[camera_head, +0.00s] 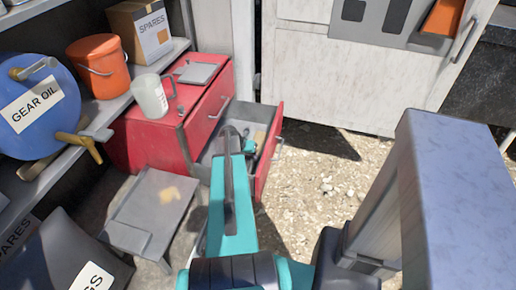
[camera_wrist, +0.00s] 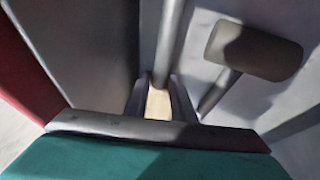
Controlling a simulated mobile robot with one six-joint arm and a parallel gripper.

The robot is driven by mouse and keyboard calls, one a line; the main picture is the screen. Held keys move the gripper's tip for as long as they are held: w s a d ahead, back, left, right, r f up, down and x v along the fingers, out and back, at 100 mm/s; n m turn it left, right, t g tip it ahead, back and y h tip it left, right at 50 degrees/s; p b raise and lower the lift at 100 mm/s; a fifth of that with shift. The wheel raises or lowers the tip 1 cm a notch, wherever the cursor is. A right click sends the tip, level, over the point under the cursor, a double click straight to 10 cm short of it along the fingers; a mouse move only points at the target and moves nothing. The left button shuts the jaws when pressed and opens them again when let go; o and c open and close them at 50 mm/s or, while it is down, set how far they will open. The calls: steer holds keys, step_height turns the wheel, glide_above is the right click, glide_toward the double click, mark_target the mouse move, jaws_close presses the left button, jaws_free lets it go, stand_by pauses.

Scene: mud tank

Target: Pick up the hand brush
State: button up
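The open drawer (camera_head: 268,168) of the red cabinet holds a small tan piece (camera_head: 260,137), possibly part of the hand brush. My gripper (camera_head: 248,145) reaches down into this drawer, and my teal arm hides much of the inside. In the wrist view, a pale beige strip (camera_wrist: 158,104) shows between the two dark fingers of my gripper (camera_wrist: 158,97). A grey rod (camera_wrist: 172,40) runs up from near it. I cannot tell whether the strip belongs to the brush, or whether the fingers touch it.
A dark mallet-like head (camera_wrist: 253,52) on a handle lies right of my fingers. The drawer walls are close around my gripper. A jug (camera_head: 150,97) stands on the red cabinet (camera_head: 150,140). An orange bucket (camera_head: 100,68) and blue drum (camera_head: 40,105) are left. Gravel ground (camera_head: 325,180) is open at right.

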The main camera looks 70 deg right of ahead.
steer(key=shift+x, duration=0.85)
steer(key=shift+a, duration=0.1)
jaws_close()
